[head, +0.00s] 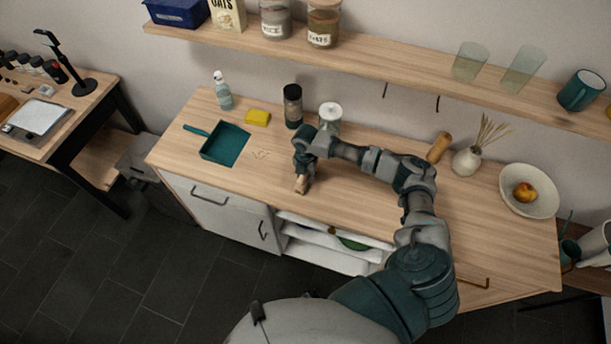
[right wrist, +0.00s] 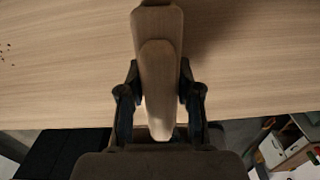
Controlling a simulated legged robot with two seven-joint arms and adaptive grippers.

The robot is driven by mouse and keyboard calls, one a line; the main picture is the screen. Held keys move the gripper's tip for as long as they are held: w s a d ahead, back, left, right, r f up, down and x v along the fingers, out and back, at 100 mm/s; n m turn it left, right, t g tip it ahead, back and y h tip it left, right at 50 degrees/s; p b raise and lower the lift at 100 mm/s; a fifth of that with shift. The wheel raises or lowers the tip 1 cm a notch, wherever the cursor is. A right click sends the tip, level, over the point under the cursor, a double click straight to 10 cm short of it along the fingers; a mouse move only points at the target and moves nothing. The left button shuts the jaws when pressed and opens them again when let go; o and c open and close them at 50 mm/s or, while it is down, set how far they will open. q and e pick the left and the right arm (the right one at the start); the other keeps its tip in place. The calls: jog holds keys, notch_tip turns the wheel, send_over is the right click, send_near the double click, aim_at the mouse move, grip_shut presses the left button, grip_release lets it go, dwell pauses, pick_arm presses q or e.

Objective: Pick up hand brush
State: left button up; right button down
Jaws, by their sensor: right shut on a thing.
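The hand brush (right wrist: 158,62) has a pale wooden body and fills the middle of the right wrist view. In the head view its wooden end (head: 301,184) shows just below my right gripper (head: 303,172), near the front edge of the counter. In the right wrist view the two dark fingers of my right gripper (right wrist: 160,95) stand on either side of the brush and are shut on it. Whether the brush touches the counter is hard to tell. My left gripper is not in view.
A teal dustpan (head: 225,144) lies on the wooden counter (head: 380,202), with crumbs (head: 261,154) to its right. A yellow sponge (head: 258,117), a spray bottle (head: 222,90), a dark jar (head: 292,106) and a white-lidded jar (head: 330,114) stand behind. A shelf (head: 370,68) runs above.

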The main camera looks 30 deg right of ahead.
jog(key=shift+r, duration=0.5)
jog(key=r, duration=0.2)
jog(key=shift+s+r, duration=0.3)
jog(key=shift+s, duration=0.1)
jog(key=s, duration=0.5)
jog(key=s+a+r, duration=0.1)
jog(key=s, duration=0.9)
jog(key=shift+s+a+r, duration=0.1)
jog(key=shift+a+r, duration=0.1)
jog(key=shift+r, duration=0.05)
